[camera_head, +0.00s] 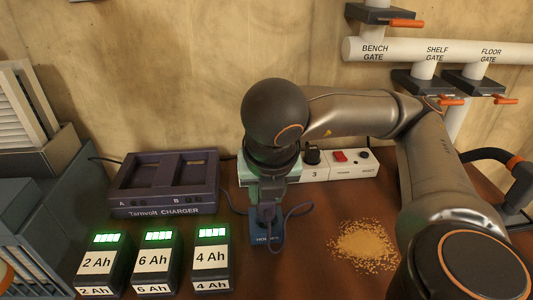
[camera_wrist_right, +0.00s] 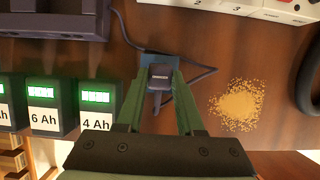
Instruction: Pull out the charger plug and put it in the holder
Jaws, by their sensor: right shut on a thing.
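My right gripper (camera_head: 267,206) points down over the blue holder (camera_head: 268,239) in front of the power strip. It is shut on the dark charger plug (camera_wrist_right: 160,76), which sits between its two green fingers (camera_wrist_right: 158,98) in the right wrist view. The plug is right at the holder, which shows behind it in the wrist view (camera_wrist_right: 148,60). I cannot tell whether the plug is in the holder or just above it. The plug's cord loops to both sides of the holder. The purple charger (camera_head: 165,184) stands to the left. My left gripper is not in view.
The power strip (camera_head: 342,172) lies behind, partly hidden by my right arm, with a black plug (camera_head: 312,154) at socket 3. Several battery packs (camera_head: 155,262) stand at the front left. Sawdust (camera_head: 363,247) lies right of the holder. A dark hose (camera_head: 492,155) is at the right.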

